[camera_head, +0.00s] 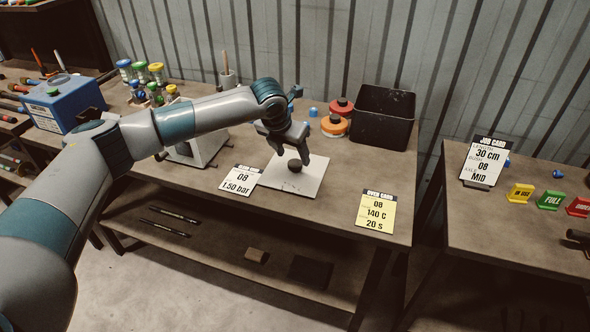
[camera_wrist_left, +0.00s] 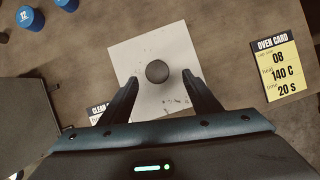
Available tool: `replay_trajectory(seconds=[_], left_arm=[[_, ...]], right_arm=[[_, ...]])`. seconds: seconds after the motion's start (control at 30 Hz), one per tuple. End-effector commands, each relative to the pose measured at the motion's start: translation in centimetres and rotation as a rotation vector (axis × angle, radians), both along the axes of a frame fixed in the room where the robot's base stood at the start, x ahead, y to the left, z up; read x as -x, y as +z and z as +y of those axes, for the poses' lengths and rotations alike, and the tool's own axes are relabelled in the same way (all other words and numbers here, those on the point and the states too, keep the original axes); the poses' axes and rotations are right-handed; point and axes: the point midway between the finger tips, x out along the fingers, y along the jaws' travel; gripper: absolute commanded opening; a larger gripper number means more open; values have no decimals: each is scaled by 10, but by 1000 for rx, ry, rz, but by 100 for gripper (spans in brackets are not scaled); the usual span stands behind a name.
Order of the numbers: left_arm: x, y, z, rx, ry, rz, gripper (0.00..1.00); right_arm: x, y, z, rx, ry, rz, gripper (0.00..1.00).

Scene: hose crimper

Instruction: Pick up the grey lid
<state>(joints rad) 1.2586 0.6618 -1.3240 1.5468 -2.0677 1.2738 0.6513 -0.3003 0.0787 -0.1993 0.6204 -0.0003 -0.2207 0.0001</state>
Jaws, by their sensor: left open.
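A small round dark grey piece, which looks like the grey lid (camera_head: 295,165), sits on a white square plate (camera_head: 310,180) on the workbench. It also shows in the left wrist view (camera_wrist_left: 157,71), near the middle of the plate. My left gripper (camera_head: 294,156) is open and points down over the plate. In the left wrist view its two fingertips (camera_wrist_left: 160,79) are apart, one to each side of the lid. I cannot tell how far above the plate they are. My right gripper is not in view.
A clear-pressure card (camera_head: 240,180) stands left of the plate and a yellow oven card (camera_head: 375,212) right of it. Behind are orange and red round pieces (camera_head: 335,125) and an open black bin (camera_head: 383,117). A grey machine (camera_head: 197,150) stands to the left.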

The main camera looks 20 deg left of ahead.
Motion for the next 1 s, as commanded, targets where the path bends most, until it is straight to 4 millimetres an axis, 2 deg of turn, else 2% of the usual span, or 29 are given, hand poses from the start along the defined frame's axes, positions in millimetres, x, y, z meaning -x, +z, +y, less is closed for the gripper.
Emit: replay_trajectory(seconds=[0.3, 0.5, 1.0], left_arm=[[-11, -25, 3, -1, 0, 4, 57], [-19, -43, 1, 0, 0, 1, 57], [-20, -45, 1, 0, 0, 0, 57]], right_arm=[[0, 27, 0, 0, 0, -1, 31], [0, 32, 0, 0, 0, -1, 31], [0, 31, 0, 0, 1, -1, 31]])
